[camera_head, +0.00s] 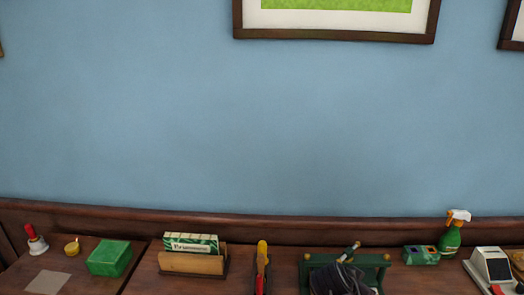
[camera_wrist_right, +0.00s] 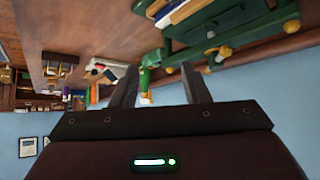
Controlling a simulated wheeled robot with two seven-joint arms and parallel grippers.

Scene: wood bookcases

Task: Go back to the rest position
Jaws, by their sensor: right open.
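My right gripper (camera_wrist_right: 160,92) shows in the right wrist view, its two dark fingers spread apart with nothing held between them. A green spray bottle (camera_wrist_right: 149,58) appears beyond the gap between the fingers, and a green rack with round knobs (camera_wrist_right: 225,35) is to the upper right. This view is upside down, with the wooden surface above and the blue wall below. In the head view, a dark grey shape (camera_head: 338,281) lies in front of the green rack (camera_head: 372,262); I cannot tell whether it is part of my arm. My left gripper is not in view.
Along the wooden top (camera_head: 140,280) stand a bell (camera_head: 38,245), a green box (camera_head: 110,258), a wooden card holder (camera_head: 192,263), an orange-handled tool (camera_head: 262,265), the spray bottle (camera_head: 450,240) and a white register-like device (camera_head: 492,266). The blue wall behind is clear below the picture frame (camera_head: 335,38).

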